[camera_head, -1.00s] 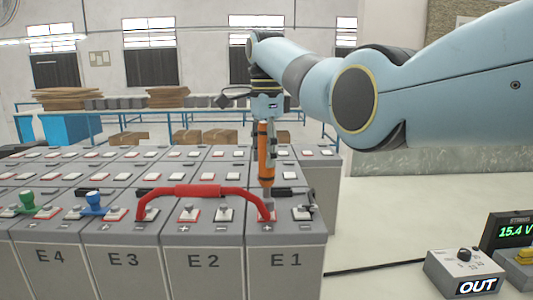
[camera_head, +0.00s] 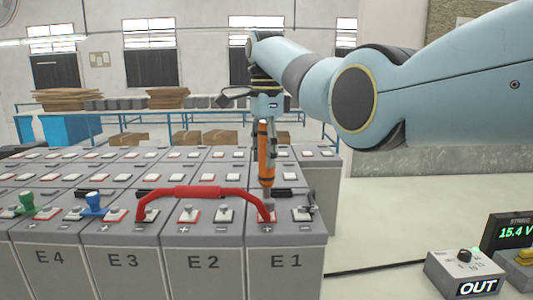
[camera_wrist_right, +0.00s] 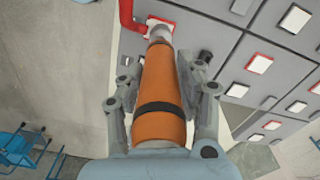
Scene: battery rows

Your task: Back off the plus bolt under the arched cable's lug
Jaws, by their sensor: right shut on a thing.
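My right gripper (camera_head: 263,122) is shut on an orange driver (camera_head: 266,150) with a dark band, held upright above battery E1 (camera_head: 286,258). In the right wrist view, the gripper (camera_wrist_right: 162,95) has a finger on each side of the orange driver (camera_wrist_right: 160,75). The driver's grey socket end is over the red-framed plus terminal of E1, at the right end of the red arched cable (camera_head: 192,191). The socket hides the bolt, and I cannot tell how far it is seated. The cable's other end is on E3 (camera_head: 125,258). My left gripper is not in view.
Green (camera_head: 27,203) and blue (camera_head: 95,203) knob-like pieces stand on terminals at the left. A control box marked OUT (camera_head: 462,272) and a display reading 15.4 V (camera_head: 514,231) are at the right. A dark cable crosses the pale surface.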

